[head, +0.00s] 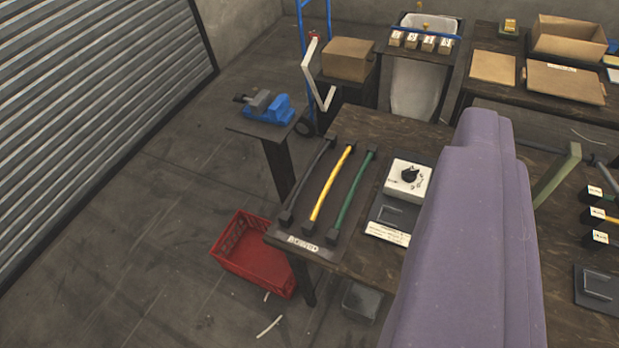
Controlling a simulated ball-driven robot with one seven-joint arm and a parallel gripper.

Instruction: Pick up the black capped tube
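A black tube with black end caps (307,182) lies on a dark board (346,192) on the near wooden table. It is the leftmost of three capped tubes lying side by side there. The yellow tube (331,188) is in the middle and the green tube (355,193) is on the right, both with black caps. The black tube is in full view and nothing touches it from above. My gripper's fingers do not show in the head view.
A white dial box (407,181) stands right of the tubes. A large purple shape hides the table's middle. A blue vise (268,107) stands on a pedestal left of the table. A red crate (251,255) sits on the floor. The floor at left is mostly open.

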